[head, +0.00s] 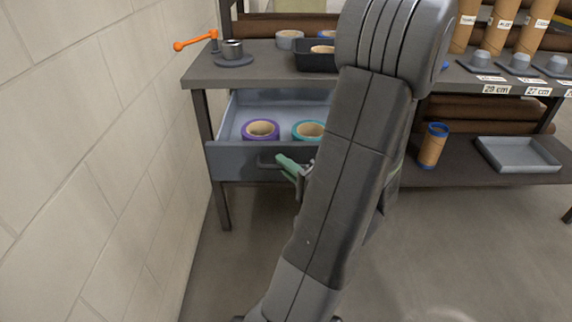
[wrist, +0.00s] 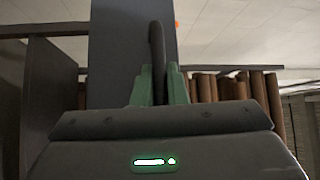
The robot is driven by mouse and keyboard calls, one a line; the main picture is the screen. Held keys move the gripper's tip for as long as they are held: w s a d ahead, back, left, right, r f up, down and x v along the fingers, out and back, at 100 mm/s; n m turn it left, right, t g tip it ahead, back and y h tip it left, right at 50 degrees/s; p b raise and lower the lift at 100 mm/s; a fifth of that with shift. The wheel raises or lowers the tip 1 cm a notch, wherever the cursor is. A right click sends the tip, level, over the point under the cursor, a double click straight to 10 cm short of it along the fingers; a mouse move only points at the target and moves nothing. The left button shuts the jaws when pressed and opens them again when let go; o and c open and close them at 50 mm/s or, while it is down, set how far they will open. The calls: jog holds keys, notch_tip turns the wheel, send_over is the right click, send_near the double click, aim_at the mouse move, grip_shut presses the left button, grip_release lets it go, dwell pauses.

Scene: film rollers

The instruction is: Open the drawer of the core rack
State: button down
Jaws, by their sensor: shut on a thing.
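The drawer (head: 226,163) of the core rack is pulled out under the left part of the bench top. A purple roll (head: 261,131) and a teal roll (head: 308,131) lie inside it. My gripper (head: 290,168), with green fingers, is at the bar handle (head: 268,161) on the drawer front. In the wrist view the two green fingers (wrist: 159,85) are closed on the dark handle (wrist: 156,60), one on each side. My arm hides the right part of the drawer and its front.
A block wall (head: 90,130) stands close on the left. On the bench top (head: 270,72) are an orange-handled tool (head: 195,40), a metal cylinder and a black tray (head: 317,62). A lower shelf at right holds a blue-ended core (head: 432,146) and a grey tray (head: 518,155). The floor in front is clear.

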jog(key=c, duration=1.5)
grip_release()
jog(key=shift+o, duration=0.2)
jog(key=shift+d, duration=0.1)
jog(key=v, duration=1.3)
jog(key=shift+s+p, duration=0.35)
jog(key=shift+p, duration=0.1)
jog(key=shift+f, duration=0.1)
jog(key=x, duration=1.3)
jog(key=shift+w+b, duration=0.35)
jog(key=shift+b, duration=0.05)
